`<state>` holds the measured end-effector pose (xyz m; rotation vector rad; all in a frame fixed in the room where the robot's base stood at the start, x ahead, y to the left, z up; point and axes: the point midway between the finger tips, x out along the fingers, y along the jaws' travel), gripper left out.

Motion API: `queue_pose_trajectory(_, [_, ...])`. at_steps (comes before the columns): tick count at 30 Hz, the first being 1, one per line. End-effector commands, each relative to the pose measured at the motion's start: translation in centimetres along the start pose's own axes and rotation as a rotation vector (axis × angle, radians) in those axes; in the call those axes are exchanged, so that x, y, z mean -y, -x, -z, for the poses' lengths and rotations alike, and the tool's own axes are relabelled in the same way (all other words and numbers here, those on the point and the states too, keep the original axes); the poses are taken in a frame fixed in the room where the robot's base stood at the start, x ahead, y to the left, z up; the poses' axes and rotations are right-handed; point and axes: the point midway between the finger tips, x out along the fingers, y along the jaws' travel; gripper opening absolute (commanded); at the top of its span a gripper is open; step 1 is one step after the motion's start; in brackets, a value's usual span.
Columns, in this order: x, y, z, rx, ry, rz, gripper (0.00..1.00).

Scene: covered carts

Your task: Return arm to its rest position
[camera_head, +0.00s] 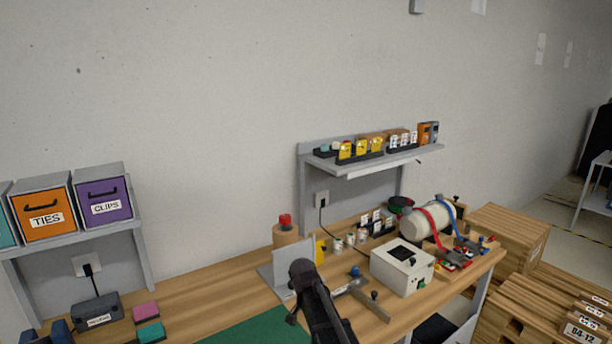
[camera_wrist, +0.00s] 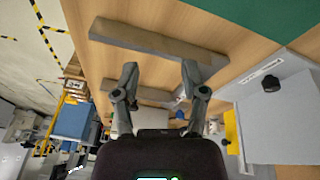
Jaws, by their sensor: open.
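My gripper (camera_wrist: 159,68) shows in the wrist view with its two fingers spread apart and nothing between them. It is over the wooden workbench (camera_wrist: 207,22), which is also in the head view (camera_head: 205,292). A long grey-brown bar (camera_wrist: 150,40) lies across the view beyond the fingertips. In the head view my dark arm (camera_head: 322,312) rises from the bottom middle, in front of the bench. I cannot make out the gripper's fingers there.
A white box (camera_head: 402,268) and a cream cylinder with straps (camera_head: 428,219) stand on the bench at right. A grey upright plate (camera_head: 293,268) is close beside my arm. A loaded shelf (camera_head: 375,161) overhangs the back. Orange (camera_head: 45,205) and purple (camera_head: 104,196) bins stand left.

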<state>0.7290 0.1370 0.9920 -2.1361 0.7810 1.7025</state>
Motion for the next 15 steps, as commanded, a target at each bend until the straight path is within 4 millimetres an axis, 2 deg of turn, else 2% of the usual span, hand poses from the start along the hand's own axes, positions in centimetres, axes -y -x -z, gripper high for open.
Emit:
queue_pose_trajectory(1, [-2.2,-1.1,-0.8,0.017,0.032,0.001,0.56])
queue_pose_trajectory(6, [-8.6,-3.6,-3.0,0.089,0.191,0.025,0.56])
queue_pose_trajectory(12, [-15.3,-6.0,-6.2,0.162,0.383,0.081,0.56])
queue_pose_trajectory(15, [-17.9,-6.8,-7.7,0.187,0.467,0.113,0.56])
